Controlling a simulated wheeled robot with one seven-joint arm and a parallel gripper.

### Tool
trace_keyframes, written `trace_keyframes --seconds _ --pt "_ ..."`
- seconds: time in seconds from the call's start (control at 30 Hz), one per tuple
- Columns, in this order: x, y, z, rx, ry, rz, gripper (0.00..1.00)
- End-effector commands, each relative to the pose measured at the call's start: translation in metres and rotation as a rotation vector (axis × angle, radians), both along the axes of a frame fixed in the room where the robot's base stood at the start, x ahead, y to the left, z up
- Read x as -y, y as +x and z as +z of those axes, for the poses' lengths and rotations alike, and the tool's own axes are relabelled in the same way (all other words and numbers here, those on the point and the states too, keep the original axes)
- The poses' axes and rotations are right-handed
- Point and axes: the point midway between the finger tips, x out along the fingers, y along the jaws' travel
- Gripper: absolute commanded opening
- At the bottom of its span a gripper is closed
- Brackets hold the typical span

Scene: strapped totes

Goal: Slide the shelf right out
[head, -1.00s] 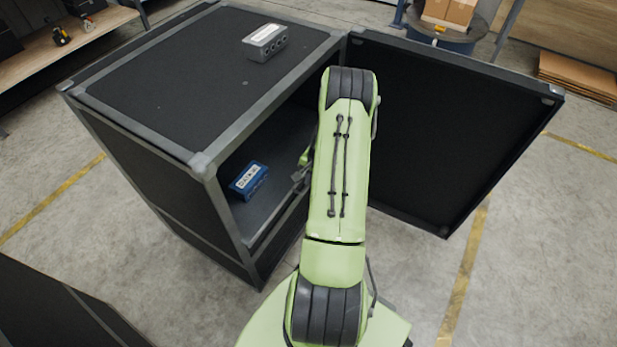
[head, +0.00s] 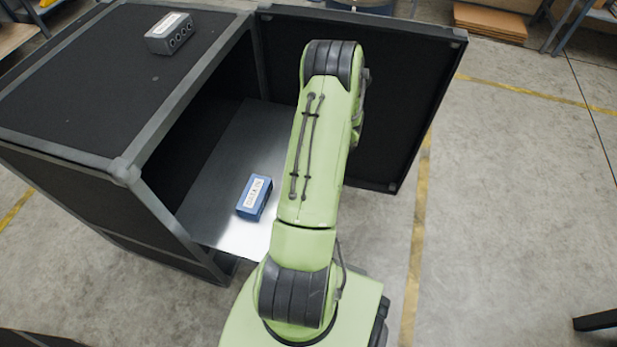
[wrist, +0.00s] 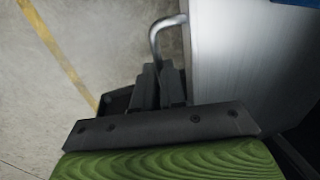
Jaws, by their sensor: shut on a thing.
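The shelf (head: 224,165) is a smooth grey metal sheet in the open dark cabinet (head: 60,150). In the head view it reaches out past the cabinet's front opening, partly behind my arm. In the wrist view its pale surface (wrist: 228,60) fills the right side, with a bent silver bar handle (wrist: 166,28) at its edge. My gripper (wrist: 160,82) is shut on the handle; the exact contact is partly hidden by the fingers. In the head view my arm hides the gripper and handle.
A blue labelled box (head: 254,198) sits on the shelf beside my arm. A grey box (head: 170,33) stands on the cabinet top. The cabinet door (head: 395,110) stands open to the right, behind my arm.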

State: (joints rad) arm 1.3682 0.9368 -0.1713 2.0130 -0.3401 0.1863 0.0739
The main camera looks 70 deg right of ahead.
Motion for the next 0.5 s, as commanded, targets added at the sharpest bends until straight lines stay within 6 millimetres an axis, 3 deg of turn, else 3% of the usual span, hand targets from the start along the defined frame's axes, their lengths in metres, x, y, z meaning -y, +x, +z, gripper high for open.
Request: trace_keyframes --seconds 0.5 --pt "0.0013 -0.0092 0.0002 -0.007 -0.001 -0.003 0.00"
